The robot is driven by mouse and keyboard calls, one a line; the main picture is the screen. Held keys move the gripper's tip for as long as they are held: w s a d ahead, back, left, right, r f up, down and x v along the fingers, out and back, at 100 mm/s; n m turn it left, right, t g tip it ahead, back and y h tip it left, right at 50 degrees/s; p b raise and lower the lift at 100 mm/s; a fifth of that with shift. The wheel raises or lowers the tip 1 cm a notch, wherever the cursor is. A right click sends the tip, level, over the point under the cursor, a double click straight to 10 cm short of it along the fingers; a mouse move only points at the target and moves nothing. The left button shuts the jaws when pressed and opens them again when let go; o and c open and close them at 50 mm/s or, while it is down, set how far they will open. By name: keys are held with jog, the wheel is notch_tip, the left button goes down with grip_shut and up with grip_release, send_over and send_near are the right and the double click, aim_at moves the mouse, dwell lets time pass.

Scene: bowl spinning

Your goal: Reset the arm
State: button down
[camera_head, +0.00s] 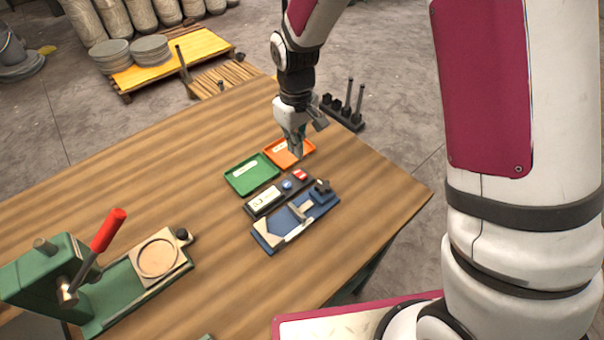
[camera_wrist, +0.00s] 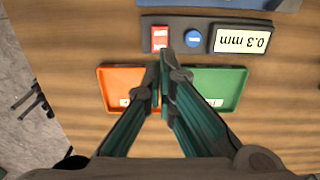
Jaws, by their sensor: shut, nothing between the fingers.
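My gripper (camera_head: 297,146) hangs on the arm above the table, fingers pointing down, over the orange tray. In the wrist view the gripper (camera_wrist: 164,62) has its fingertips together with nothing between them. The orange tray (camera_head: 302,144) is partly hidden behind the fingers in the head view. The green tray (camera_head: 239,187) lies beside it to the left. In the wrist view the fingers cover the line where the orange tray (camera_wrist: 111,74) and green tray (camera_wrist: 232,76) meet. Both trays look empty apart from white labels.
A gauge box with a display (camera_wrist: 241,39), blue button (camera_wrist: 193,38) and red switch (camera_wrist: 160,38) sits beside the trays. A blue fixture (camera_head: 275,236) lies nearer. A green press with a red-handled lever (camera_head: 108,230) stands at lower left. The table between is clear.

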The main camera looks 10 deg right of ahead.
dwell(0.5)
jog(key=s+d+r+m+t, duration=0.1)
jog(key=s+d+r+m, duration=0.2)
jog(key=r, duration=0.6)
jog(key=s+d+r+t, duration=0.1)
jog(key=s+d+r, duration=0.35)
jog(key=r, duration=0.35)
jog(key=s+d+r+m+t, duration=0.1)
jog(key=s+d+r+m, duration=0.1)
jog(key=s, duration=0.5)
jog(key=s+d+r+m+t, duration=0.1)
jog(key=s+d+r+t, duration=0.1)
jog(key=s+d+r, duration=0.2)
jog(key=s+r, duration=0.2)
jog(key=s, duration=0.2)
jog(key=shift+s+r+m, duration=0.15)
jog(key=shift+r+m, duration=0.1)
jog(key=shift+m, duration=0.15)
